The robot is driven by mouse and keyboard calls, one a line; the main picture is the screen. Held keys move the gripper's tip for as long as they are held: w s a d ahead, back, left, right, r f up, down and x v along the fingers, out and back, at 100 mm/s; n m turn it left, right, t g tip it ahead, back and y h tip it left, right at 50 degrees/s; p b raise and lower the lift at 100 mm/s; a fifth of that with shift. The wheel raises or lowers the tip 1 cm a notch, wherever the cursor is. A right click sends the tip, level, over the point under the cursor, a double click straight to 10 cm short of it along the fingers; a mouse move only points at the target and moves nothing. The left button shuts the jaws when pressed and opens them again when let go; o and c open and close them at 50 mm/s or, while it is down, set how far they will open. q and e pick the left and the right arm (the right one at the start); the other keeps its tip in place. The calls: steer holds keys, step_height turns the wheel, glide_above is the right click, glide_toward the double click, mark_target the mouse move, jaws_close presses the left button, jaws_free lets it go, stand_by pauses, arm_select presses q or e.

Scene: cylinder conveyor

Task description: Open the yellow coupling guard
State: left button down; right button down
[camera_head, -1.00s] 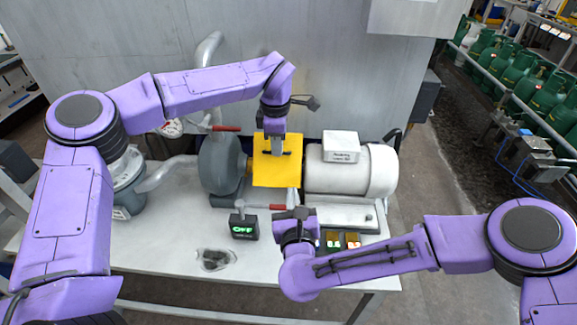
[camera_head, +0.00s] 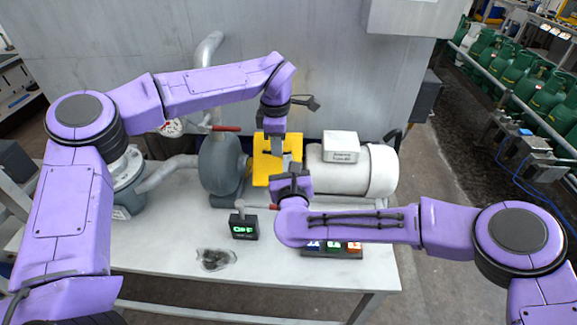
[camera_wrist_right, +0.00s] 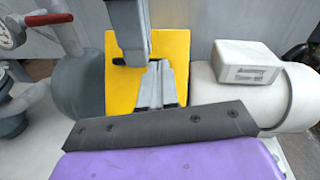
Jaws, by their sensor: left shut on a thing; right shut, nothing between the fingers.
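The yellow coupling guard (camera_head: 262,168) stands between the grey pump housing (camera_head: 222,166) and the white motor (camera_head: 374,172). It also fills the middle of the right wrist view (camera_wrist_right: 120,90). My left gripper (camera_head: 275,150) reaches down from above and is shut on the guard, seemingly at a dark part on its face; the exact contact is hard to see. My right gripper (camera_head: 288,162) is shut and empty, pointing at the guard's face from the front, just below the left fingers. It hides the guard's lower right part. Whether its tips touch the guard cannot be told.
A black box with a green OFF display (camera_head: 243,226) and a row of coloured buttons (camera_head: 333,247) sit at the bench front. A red-handled lever (camera_head: 226,128) stands behind the pump. A white labelled box (camera_head: 341,146) tops the motor.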

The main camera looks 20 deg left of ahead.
arm_select(q)
steer(key=shift+w+a, duration=0.2)
steer(key=c, duration=1.4)
jaws_free()
steer(key=shift+c, duration=0.2)
steer(key=shift+o, duration=1.2)
steer(key=shift+w+f, duration=0.3)
steer(key=shift+w, duration=0.1)
arm_select(e)
steer(key=shift+w+a+r, duration=0.15)
steer(key=shift+w+r, duration=0.05)
steer(key=shift+w, duration=0.3)
